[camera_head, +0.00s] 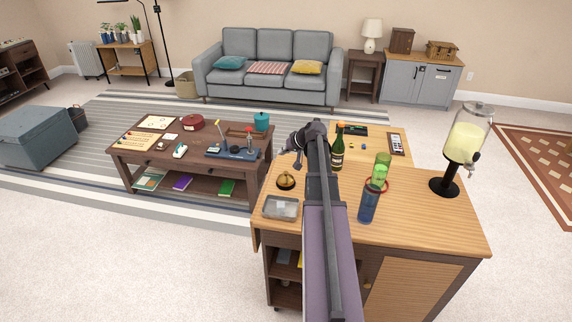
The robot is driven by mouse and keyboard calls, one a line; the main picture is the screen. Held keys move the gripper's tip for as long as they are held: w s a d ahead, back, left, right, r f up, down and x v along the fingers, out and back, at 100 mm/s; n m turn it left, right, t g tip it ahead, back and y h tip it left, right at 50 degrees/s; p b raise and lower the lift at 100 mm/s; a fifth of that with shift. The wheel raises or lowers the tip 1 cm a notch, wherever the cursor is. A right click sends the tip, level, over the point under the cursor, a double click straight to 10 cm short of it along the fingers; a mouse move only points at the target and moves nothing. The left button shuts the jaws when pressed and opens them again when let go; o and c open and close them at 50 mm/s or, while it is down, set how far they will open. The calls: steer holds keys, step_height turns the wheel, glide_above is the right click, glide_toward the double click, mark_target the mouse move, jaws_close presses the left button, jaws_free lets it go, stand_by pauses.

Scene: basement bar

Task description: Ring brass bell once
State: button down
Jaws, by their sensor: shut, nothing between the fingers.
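The brass bell (286,180) is a small golden dome on a dark base. It stands at the left part of the wooden cart top (425,225), behind a clear grey tray (281,208). My arm reaches forward over the cart top from the bottom of the view. My gripper (296,160) is at the far end of the arm, shut and empty. In the picture it appears just above and slightly right of the bell, with a gap between them. The exact height and depth of that gap are hard to tell. The bell is fully in view.
Right of my arm stand a dark green bottle (338,149), green glasses (380,170), a blue glass (369,204) and a drink dispenser (466,140). A dark coffee table (130,161) with several items stands left of the cart. The cart's front right top is bare.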

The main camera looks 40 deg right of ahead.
mark_target(287, 173)
steer(key=shift+d+r, duration=0.55)
steer(key=shift+d, duration=0.3)
steer(key=shift+f, duration=0.1)
step_height(287, 173, down, 9)
steer(key=b, duration=0.8)
steer(key=shift+r, duration=0.2)
steer(key=shift+f+b, duration=0.2)
steer(key=shift+b, duration=0.3)
stand_by(0.8)
steer(key=shift+s+f, duration=0.1)
steer(key=shift+f, duration=0.15)
steer(key=shift+f+b, duration=0.35)
steer(key=shift+b, duration=0.25)
stand_by(0.8)
stand_by(0.4)
steer(key=shift+r+p, duration=0.85)
steer(key=shift+p, duration=0.05)
